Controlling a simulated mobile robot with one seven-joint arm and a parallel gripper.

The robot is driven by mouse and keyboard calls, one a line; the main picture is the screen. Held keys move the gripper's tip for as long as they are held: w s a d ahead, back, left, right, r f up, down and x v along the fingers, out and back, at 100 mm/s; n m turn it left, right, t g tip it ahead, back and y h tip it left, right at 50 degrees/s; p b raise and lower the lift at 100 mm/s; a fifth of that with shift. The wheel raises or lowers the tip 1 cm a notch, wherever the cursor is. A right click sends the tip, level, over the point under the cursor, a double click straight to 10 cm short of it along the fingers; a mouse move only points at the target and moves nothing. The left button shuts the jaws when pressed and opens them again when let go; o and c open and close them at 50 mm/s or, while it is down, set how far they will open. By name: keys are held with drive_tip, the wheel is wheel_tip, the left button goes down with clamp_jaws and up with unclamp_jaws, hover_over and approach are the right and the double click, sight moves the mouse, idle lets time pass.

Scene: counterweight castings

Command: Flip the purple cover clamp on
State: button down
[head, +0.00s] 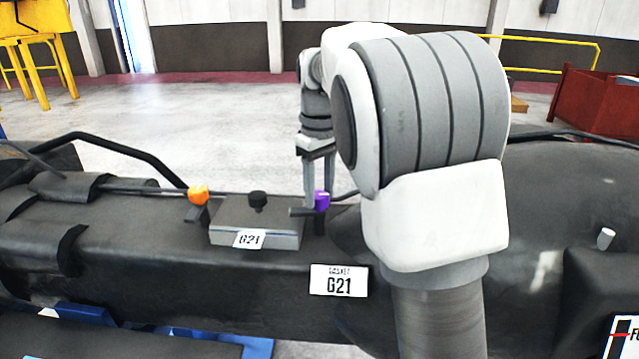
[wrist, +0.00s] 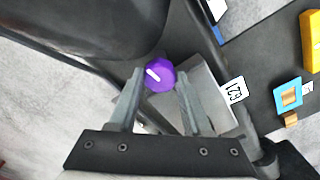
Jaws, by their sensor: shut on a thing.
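The purple cover clamp (head: 322,201) has a purple knob and a dark bar reaching left to the right end of the grey cover box (head: 225,222). In the wrist view the purple knob (wrist: 160,76) shows a white mark and sits between the fingertips. My gripper (head: 319,188) points down and is shut on the purple clamp; the wrist view shows a finger on each side of the knob. The cover box carries a G21 label and a black knob (head: 257,200). How firmly the bar presses on the box cannot be told.
An orange clamp (head: 198,194) stands at the box's left end. A white gasket G21 label (head: 338,281) is on the dark casting in front. A black bent pipe (head: 120,150) runs behind at left. My arm hides part of the right side. Open floor lies behind.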

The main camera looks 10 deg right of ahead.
sight(320, 195)
drive_tip(key=shift+m+p, duration=0.4)
drive_tip(key=shift+m, duration=0.7)
drive_tip(key=shift+c, duration=1.7)
unclamp_jaws()
wheel_tip(320, 195, up, 17)
drive_tip(key=p, duration=0.3)
drive_tip(key=shift+r, duration=0.2)
